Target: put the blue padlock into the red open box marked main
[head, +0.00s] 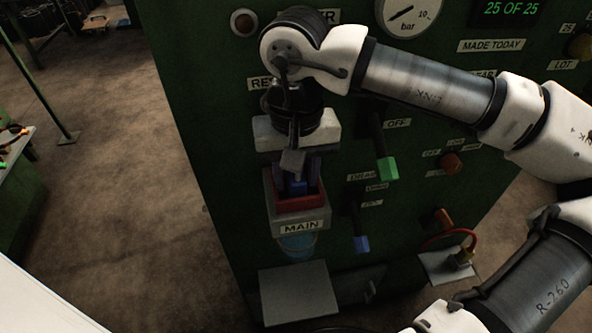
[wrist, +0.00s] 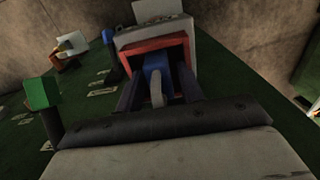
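The red open box (head: 302,204) is fixed to the front of the green panel, with a MAIN label (head: 302,227) on the grey holder below it. Its red rim shows in the wrist view (wrist: 137,46). The blue padlock (head: 298,188) is at the mouth of the box; in the wrist view its blue body (wrist: 155,62) and grey shackle (wrist: 157,94) show, shackle toward me. My gripper (head: 298,178) points down into the box, its fingers (wrist: 158,82) on either side of the padlock and apart from it. The padlock's lower end and the box floor are hidden.
A green-tipped lever (head: 387,168) and a blue-tipped lever (head: 361,243) stick out right of the box. A blue bucket-like thing (head: 298,246) is under it, above a grey plate (head: 294,293). Open floor lies left.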

